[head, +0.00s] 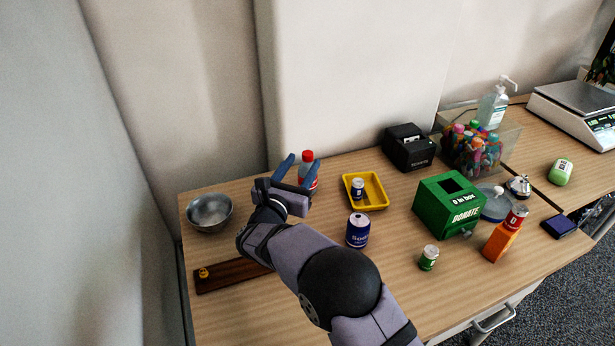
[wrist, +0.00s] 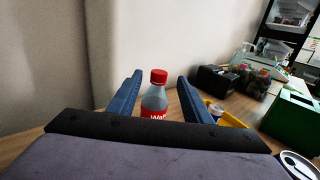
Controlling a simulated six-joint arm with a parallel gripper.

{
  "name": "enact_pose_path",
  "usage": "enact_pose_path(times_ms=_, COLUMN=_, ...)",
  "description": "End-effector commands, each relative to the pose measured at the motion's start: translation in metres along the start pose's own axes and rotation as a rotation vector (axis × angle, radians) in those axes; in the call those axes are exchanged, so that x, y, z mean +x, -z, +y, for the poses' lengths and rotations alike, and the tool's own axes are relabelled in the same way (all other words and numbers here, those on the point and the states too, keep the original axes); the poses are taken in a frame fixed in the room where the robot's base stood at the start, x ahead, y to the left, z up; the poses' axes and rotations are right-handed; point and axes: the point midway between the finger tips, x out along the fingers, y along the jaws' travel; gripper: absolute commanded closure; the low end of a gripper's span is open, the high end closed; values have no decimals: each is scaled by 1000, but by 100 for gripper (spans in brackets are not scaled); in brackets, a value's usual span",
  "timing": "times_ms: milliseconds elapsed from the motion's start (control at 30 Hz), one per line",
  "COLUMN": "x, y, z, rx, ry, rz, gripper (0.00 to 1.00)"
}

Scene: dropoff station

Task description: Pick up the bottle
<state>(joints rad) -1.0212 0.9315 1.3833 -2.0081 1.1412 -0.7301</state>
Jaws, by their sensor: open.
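The bottle (head: 308,169) has a red cap and a red label and stands upright near the back of the wooden table. In the wrist view the bottle (wrist: 156,98) shows between my two fingers, with its lower part hidden behind my gripper's body. My gripper (head: 298,170) has blue fingers and is open. In the wrist view its fingers (wrist: 158,90) are spread apart, one on each side of the bottle, with a visible gap on both sides. I cannot tell how far the fingertips reach past the bottle.
A yellow tray (head: 377,205) holding a small blue can (head: 357,188) lies right of the bottle. A larger blue can (head: 357,230), a green donate box (head: 433,208) and a black printer (head: 408,150) stand further right. A metal bowl (head: 209,211) and a brown board (head: 231,275) lie left.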

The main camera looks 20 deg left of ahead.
Motion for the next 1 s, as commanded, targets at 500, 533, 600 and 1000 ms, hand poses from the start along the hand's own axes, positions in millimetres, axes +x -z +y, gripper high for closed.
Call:
enact_pose_path(times_ms=500, x=48, y=5, z=2, rx=1, ry=2, rz=2, gripper=55)
enact_pose_path(times_ms=533, x=49, y=5, z=2, rx=1, ry=2, rz=1, gripper=55)
enact_pose_path(times_ms=600, x=50, y=5, z=2, rx=0, ry=2, rz=1, gripper=55)
enact_pose_path(times_ms=1000, x=50, y=5, z=2, rx=0, ry=1, rz=1, gripper=98)
